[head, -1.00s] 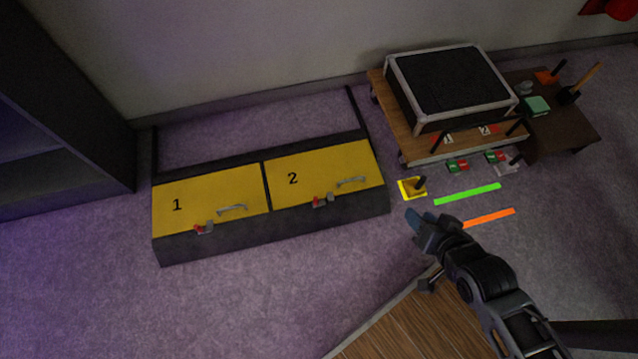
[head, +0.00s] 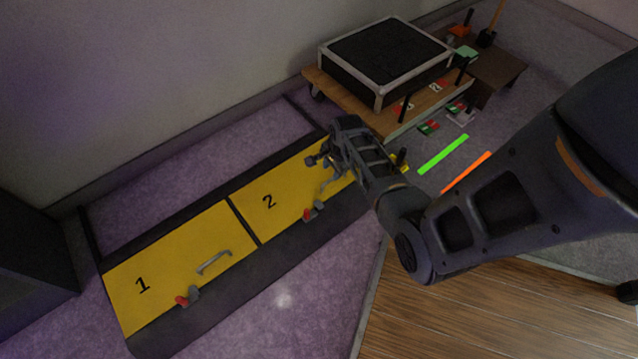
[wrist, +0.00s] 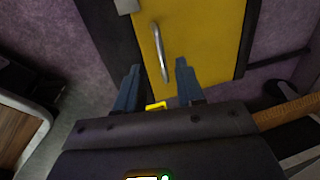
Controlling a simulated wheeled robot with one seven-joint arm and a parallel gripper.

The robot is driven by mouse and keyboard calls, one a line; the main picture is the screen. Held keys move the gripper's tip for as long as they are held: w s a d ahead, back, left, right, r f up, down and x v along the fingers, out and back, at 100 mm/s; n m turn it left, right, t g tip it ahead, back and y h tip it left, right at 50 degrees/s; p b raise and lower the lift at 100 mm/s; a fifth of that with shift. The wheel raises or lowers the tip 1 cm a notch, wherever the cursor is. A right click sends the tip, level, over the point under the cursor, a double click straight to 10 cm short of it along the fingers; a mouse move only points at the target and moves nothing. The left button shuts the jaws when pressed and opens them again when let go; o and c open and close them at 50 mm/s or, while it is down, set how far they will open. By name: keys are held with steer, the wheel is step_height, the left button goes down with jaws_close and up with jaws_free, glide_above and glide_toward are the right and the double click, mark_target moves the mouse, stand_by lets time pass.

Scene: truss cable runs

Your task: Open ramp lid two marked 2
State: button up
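Ramp lid two (head: 285,183) is a shut yellow panel marked 2, in the right half of the dark ramp frame. Its grey curved handle (head: 327,183) is partly hidden by my gripper (head: 322,163), which is over the lid's right end. A red and grey latch (head: 312,211) sits at the lid's front edge. In the wrist view my gripper (wrist: 157,80) is open, its two blue-grey fingers apart and nothing held. The handle (wrist: 159,52) lies ahead, between the fingers' lines, on the yellow lid (wrist: 205,35). I see no contact with the handle.
Lid one (head: 165,275), also yellow and shut, is to the left with its own handle and latch. A wooden cart (head: 400,128) with a black case (head: 385,55) stands behind right. Green (head: 443,154) and orange (head: 466,172) strips lie on the purple carpet.

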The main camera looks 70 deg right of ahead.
mark_target(328, 181)
steer(key=f+b, duration=0.1)
steer(key=f, duration=0.1)
steer(key=f+b, duration=0.1)
steer(key=f, duration=0.1)
steer(key=w+f+b, duration=0.1)
steer(key=f+b, duration=0.1)
steer(key=f, duration=0.1)
steer(key=shift+w+d+f, duration=0.1)
steer(key=shift+d, duration=0.25)
steer(key=shift+c, duration=0.3)
jaws_close()
